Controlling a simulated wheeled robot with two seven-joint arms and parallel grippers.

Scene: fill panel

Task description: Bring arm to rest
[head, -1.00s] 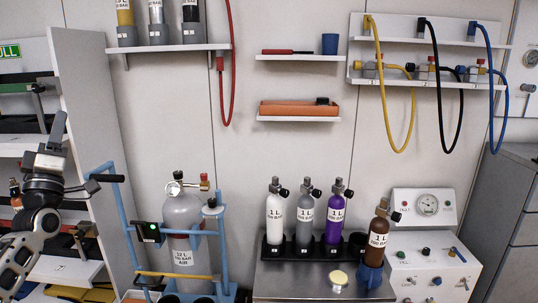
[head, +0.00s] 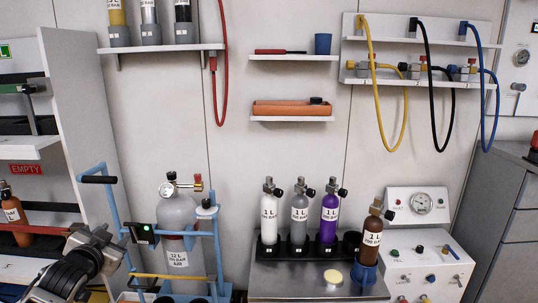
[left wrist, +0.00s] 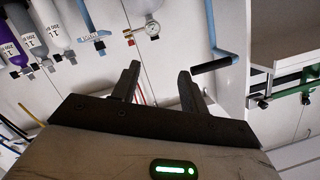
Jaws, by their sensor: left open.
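My left arm comes in at the lower left of the head view, and my left gripper (head: 95,240) is low there, in front of the shelf rack and left of the blue trolley. In the left wrist view the two dark fingers of the left gripper (left wrist: 160,76) stand apart with nothing between them. Beyond them show the wall and the trolley's black handle (left wrist: 212,65); the handle also shows in the head view (head: 98,179). My right gripper is in neither view.
The blue trolley (head: 113,205) holds a grey cylinder (head: 176,218) close right of my left arm. The white rack panel (head: 80,120) stands behind the arm. A steel bench (head: 290,282) with several small cylinders is at centre. A control box (head: 425,260) stands right of it.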

